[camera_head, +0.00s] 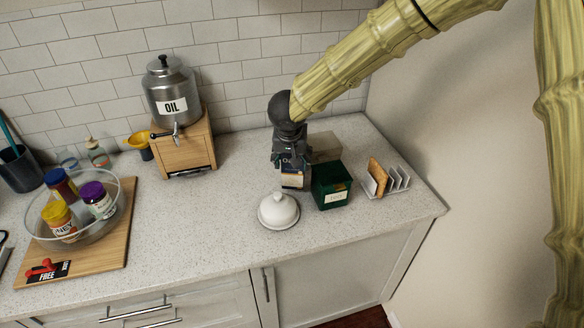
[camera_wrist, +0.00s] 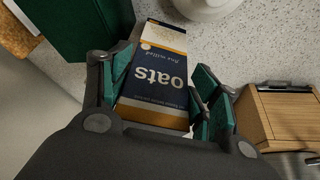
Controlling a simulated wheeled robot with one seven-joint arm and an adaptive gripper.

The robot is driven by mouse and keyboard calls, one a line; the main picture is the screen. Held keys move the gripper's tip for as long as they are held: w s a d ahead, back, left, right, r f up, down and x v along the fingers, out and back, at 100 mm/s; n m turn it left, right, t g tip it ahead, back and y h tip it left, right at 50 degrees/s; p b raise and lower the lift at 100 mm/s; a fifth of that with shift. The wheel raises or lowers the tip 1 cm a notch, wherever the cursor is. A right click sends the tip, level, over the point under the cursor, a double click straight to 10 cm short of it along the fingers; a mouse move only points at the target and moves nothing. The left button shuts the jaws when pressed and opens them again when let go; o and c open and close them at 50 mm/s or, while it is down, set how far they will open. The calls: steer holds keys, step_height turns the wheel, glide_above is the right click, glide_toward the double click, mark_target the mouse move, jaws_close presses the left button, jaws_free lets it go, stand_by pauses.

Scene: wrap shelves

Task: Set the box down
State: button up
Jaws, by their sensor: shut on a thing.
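The box is a dark blue, white and tan oats carton (camera_wrist: 158,75), seen large between the fingers in the wrist view. In the head view the oats box (camera_head: 292,180) shows only in part below my gripper (camera_head: 290,160), just left of a green tin. My gripper, also in the wrist view (camera_wrist: 160,85), is shut on the oats box, with its green-padded fingers on both sides. The box is over or on the speckled counter (camera_head: 225,218); I cannot tell whether its base touches the surface.
A green tin (camera_head: 332,187) stands close on the right, with a toast rack (camera_head: 392,181) beyond it. A white domed dish (camera_head: 278,211) sits in front. A wooden stand (camera_head: 188,150) with an oil dispenser (camera_head: 172,90) is at left. The counter's front left-middle is clear.

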mark_target(292, 172)
step_height(292, 172, down, 3)
steer(key=shift+s+f, duration=0.1)
steer(key=shift+f, duration=0.2)
steer(key=shift+p, duration=0.3)
steer(key=o, duration=1.4)
steer(key=shift+f, duration=0.1)
steer(key=shift+c, duration=0.2)
